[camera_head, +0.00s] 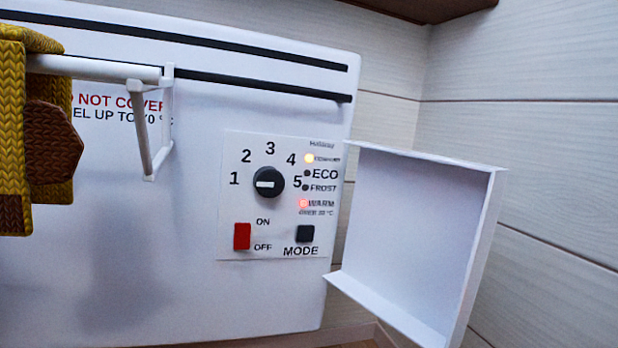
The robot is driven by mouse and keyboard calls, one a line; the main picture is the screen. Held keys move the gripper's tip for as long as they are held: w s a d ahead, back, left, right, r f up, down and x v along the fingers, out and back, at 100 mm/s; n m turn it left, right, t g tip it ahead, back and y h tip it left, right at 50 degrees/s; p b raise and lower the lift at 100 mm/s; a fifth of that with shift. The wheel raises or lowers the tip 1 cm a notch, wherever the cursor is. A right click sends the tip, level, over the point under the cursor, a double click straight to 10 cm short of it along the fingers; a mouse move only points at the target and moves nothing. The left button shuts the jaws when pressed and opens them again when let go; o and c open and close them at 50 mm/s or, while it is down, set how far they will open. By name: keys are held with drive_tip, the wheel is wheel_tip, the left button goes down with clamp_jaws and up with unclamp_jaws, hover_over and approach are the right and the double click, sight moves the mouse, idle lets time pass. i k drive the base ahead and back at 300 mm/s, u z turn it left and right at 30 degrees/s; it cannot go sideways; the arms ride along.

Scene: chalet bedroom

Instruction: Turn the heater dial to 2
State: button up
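The heater dial (268,182) is a round black knob on the white control panel (230,205) of the wall heater (180,290). The numbers 1 to 5 are printed around it, with 2 at its upper left. The dial's white mark lies nearly level and sits toward the left, on the side of the 1. My gripper is not in view, and nothing touches the dial.
A white cover (410,235) stands open to the right of the panel. A white rail (95,67) with yellow knitted cloth (12,130) juts out at upper left. A red switch (242,236) and dark MODE button (304,233) sit below the dial. Orange and red lamps glow.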

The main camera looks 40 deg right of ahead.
sight(268, 182)
drive_tip(key=z, duration=0.2)
drive_tip(key=i, duration=0.85)
drive_tip(key=z, duration=0.4)
